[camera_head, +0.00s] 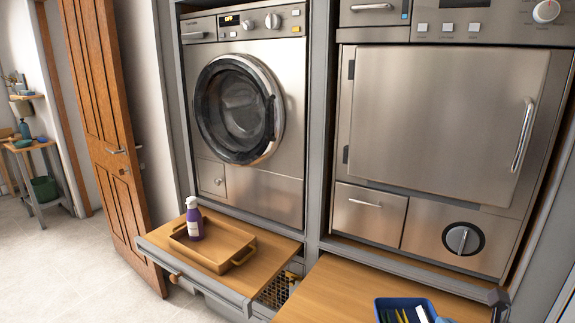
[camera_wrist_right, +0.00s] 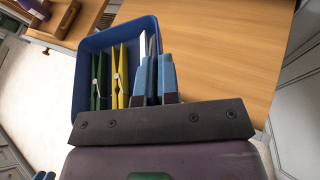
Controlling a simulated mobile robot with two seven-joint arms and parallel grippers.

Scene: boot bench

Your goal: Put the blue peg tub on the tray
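The blue peg tub (camera_head: 378,311) is at the bottom right of the head view, at the right-hand wooden pull-out shelf. It also fills the middle of the right wrist view (camera_wrist_right: 88,50), holding green, yellow and white pegs. My right gripper (camera_wrist_right: 156,65) has its fingers close together on either side of the tub's wall, shut on it. I cannot tell whether the tub's base touches the shelf. The wooden tray (camera_head: 243,238) rests on the left pull-out shelf, with a purple spray bottle (camera_head: 195,222) on its left part. My left gripper is not in view.
The right pull-out shelf (camera_head: 335,290) has bare wood left of the tub. A gap with a wire basket (camera_head: 277,290) lies between the shelves. A washer (camera_head: 240,108) and a steel-doored machine (camera_head: 435,115) stand behind. A wooden door (camera_head: 108,120) is at left.

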